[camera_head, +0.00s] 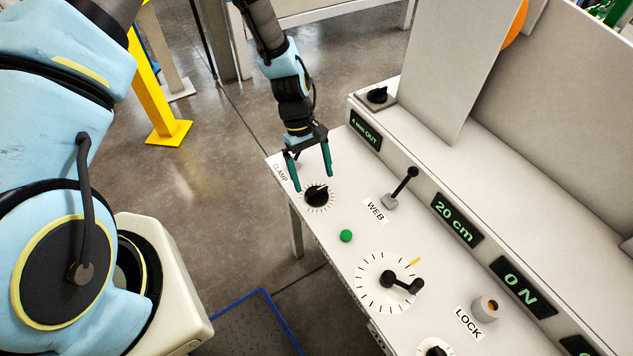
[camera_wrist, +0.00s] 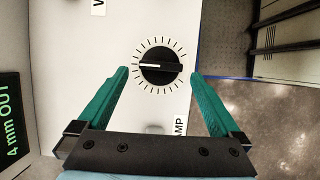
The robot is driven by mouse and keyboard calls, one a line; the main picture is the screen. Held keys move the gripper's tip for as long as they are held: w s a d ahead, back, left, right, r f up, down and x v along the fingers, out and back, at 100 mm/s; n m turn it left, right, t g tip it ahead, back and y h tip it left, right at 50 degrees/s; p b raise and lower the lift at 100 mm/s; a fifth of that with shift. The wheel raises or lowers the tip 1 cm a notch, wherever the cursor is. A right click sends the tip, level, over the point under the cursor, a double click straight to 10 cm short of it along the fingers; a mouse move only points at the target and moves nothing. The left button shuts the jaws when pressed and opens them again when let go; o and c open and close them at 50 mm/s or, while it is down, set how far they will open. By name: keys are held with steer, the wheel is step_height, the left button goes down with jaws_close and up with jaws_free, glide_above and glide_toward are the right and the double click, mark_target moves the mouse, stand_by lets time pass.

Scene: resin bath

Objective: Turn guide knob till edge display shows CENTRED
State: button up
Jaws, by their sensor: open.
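The edge display (camera_head: 366,129) reads "4 mm OUT" in green; it also shows in the wrist view (camera_wrist: 10,127). A black knob (camera_head: 317,194) with a dial of tick marks stands on the pale panel, near my gripper. In the wrist view this knob (camera_wrist: 160,66) has a white pointer line towards the left. No label naming it as the guide knob is readable. My gripper (camera_head: 308,183) is open and empty. In the wrist view its green fingertips (camera_wrist: 159,72) appear on either side of the knob, with gaps; their height above it is unclear.
A CLAMP label (camera_head: 280,172) lies near my gripper. Another black knob (camera_head: 377,95) stands by the display. A WEB lever (camera_head: 402,187), green button (camera_head: 346,236), larger crank dial (camera_head: 389,282) and LOCK control (camera_head: 485,308) share the panel. Upright plates (camera_head: 455,60) rise behind.

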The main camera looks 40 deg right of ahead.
mark_target(316, 189)
steer(key=shift+p+x, duration=0.4)
steer(key=shift+x, duration=1.55)
steer(key=c, duration=1.2)
